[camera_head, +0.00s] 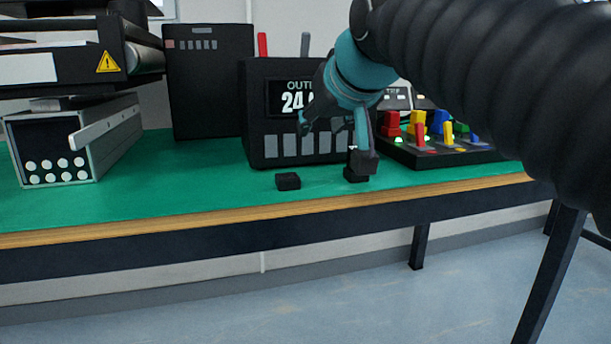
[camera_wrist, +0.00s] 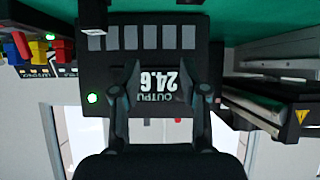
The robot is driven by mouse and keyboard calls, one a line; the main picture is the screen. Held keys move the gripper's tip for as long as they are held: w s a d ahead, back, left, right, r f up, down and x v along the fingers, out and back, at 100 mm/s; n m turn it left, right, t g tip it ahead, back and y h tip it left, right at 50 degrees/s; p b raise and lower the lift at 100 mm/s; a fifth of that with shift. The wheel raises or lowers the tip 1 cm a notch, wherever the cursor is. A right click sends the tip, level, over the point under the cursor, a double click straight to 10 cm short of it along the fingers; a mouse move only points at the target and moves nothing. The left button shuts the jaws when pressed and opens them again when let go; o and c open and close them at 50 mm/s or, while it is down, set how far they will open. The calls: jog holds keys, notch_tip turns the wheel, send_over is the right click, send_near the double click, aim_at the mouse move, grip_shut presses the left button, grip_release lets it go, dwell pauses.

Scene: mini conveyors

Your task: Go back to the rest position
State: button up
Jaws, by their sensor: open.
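My gripper (camera_head: 334,126) is over the green table top, in front of the black output box (camera_head: 285,145) with a "24" readout partly hidden behind my wrist. In the wrist view, which is upside down, my gripper (camera_wrist: 168,80) is open with nothing between its fingers. The box's face (camera_wrist: 140,62) with its "OUTPU 24.6" readout fills the middle behind them. A small black block (camera_head: 288,181) lies on the table, apart from my gripper. Another dark block-like shape (camera_head: 357,174) shows just below the wrist; I cannot tell whether they touch.
A mini conveyor (camera_head: 75,60) and a grey case (camera_head: 75,145) stand at left. A taller black box (camera_head: 208,80) is behind. A black tray (camera_head: 440,158) with coloured parts is at right. The wooden front edge (camera_head: 230,220) bounds the table; its front left is clear.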

jog(key=shift+g+h, duration=0.5)
jog(key=shift+g, duration=0.4)
jog(key=s+d+f, duration=0.1)
jog(key=f, duration=0.1)
jog(key=d+f+p, duration=0.1)
jog(key=f, duration=0.2)
jog(key=s+f, duration=0.1)
jog(key=f, duration=0.2)
jog(key=shift+s+d+f+p, duration=0.25)
jog(key=shift+s+d+p, duration=0.05)
jog(key=shift+s+d, duration=0.1)
jog(key=s+d+f+m+g+h+p, duration=0.1)
jog(key=s+d+f+p, duration=0.3)
jog(key=s+f, duration=0.3)
jog(key=s+d+f+m+g+h+p, duration=0.1)
jog(key=s+d+f+m+g+p, duration=0.1)
jog(key=s+d+f, duration=0.4)
notch_tip(320, 180, down, 3)
jog(key=shift+s+d+r+m+g+p, duration=0.1)
jog(key=shift+s+d+m+g+p, duration=0.15)
jog(key=shift+s+p, duration=0.8)
jog(key=shift+s, duration=0.15)
